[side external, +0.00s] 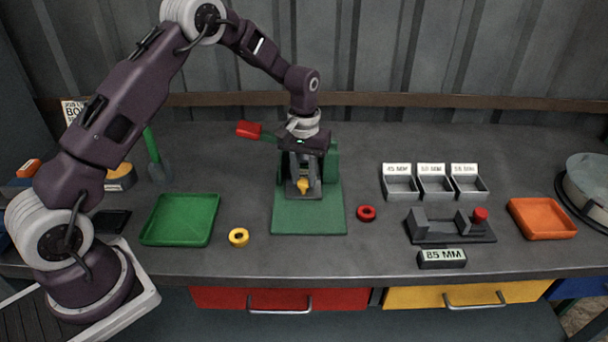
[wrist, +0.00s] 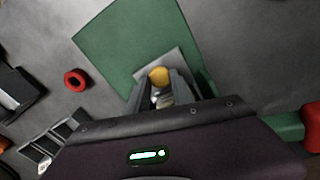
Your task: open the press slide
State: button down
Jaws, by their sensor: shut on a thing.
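The press is a green machine with a flat green base plate (side external: 308,220) and a green column (side external: 333,160) behind my gripper. Its slide (side external: 293,192) is a grey plate low at the front, with a yellow knob (side external: 302,187) on it. The slide (wrist: 187,63) and knob (wrist: 158,75) also show in the wrist view. My gripper (side external: 302,180) points down at the press, with its fingers (wrist: 158,87) shut on the yellow knob. My gripper's body hides much of the press. A lever with a red handle (side external: 249,129) sticks out to the left.
A yellow ring (side external: 239,237) and a red ring (side external: 366,213) lie either side of the base. A green tray (side external: 180,219) is at left. Three labelled bins (side external: 435,186), a gauge fixture (side external: 450,231) and an orange tray (side external: 542,218) stand at right. The bench before the press is clear.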

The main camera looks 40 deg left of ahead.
jog(key=s+d, duration=0.8)
jog(key=shift+s+d, duration=0.3)
jog(key=c, duration=1.1)
grip_release()
notch_tip(320, 180, up, 7)
jog(key=shift+r, duration=0.1)
